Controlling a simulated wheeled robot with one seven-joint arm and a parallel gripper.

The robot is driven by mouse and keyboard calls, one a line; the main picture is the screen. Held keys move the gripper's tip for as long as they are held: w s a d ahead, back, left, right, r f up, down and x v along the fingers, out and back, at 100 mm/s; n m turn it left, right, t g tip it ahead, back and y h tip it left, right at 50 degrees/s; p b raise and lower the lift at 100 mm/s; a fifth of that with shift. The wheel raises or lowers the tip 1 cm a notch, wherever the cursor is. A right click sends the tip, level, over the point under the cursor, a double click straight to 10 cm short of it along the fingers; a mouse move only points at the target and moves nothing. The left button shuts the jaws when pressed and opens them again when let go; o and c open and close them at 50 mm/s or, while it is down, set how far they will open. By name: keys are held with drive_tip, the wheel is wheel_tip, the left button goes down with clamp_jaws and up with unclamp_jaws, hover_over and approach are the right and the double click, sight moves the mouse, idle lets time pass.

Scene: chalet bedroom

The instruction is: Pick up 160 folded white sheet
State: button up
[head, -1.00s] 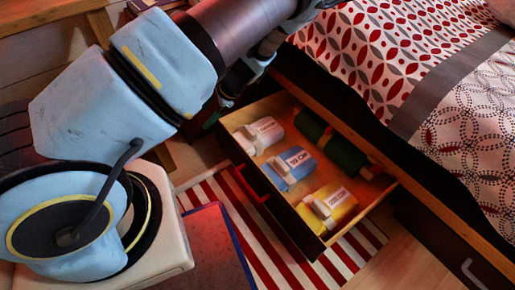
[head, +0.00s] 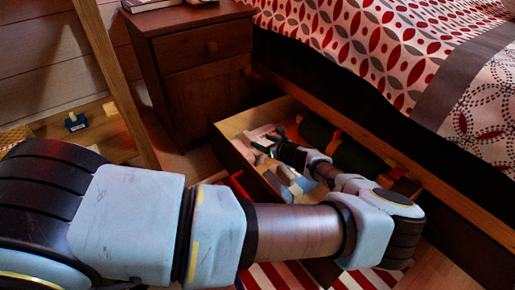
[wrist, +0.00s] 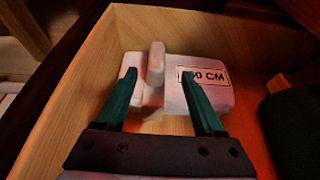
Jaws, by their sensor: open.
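The folded white sheet (wrist: 173,97) lies in the drawer in the wrist view, with a raised band and a label ending in "0 CM" whose start my finger covers. My gripper (wrist: 159,74) is open with its two green fingers over the sheet, one towards the banded end and one by the label. I cannot tell whether the fingers touch it. In the head view the sheet (head: 262,133) shows only in part at the drawer's far left end, beside my gripper (head: 264,146).
The drawer (head: 238,124) is pulled out below the bed. A blue folded sheet (head: 283,177) lies in it, partly behind my arm. A dark green roll (head: 355,157) lies along the bed side. A nightstand (head: 208,90) stands behind the drawer. The drawer wall (wrist: 75,85) is close on the left.

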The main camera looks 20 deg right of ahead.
sight(251, 137)
drive_tip(key=b+x, duration=0.1)
drive_tip(key=x, duration=0.1)
drive_tip(key=b+x, duration=0.1)
drive_tip(key=x, duration=0.1)
drive_tip(key=b+x, duration=0.1)
drive_tip(key=x, duration=0.2)
drive_tip(key=shift+s+a, duration=0.15)
drive_tip(key=shift+a, duration=0.15)
drive_tip(key=shift+w+f, duration=0.15)
drive_tip(key=shift+w, duration=0.3)
clamp_jaws()
idle(0.6)
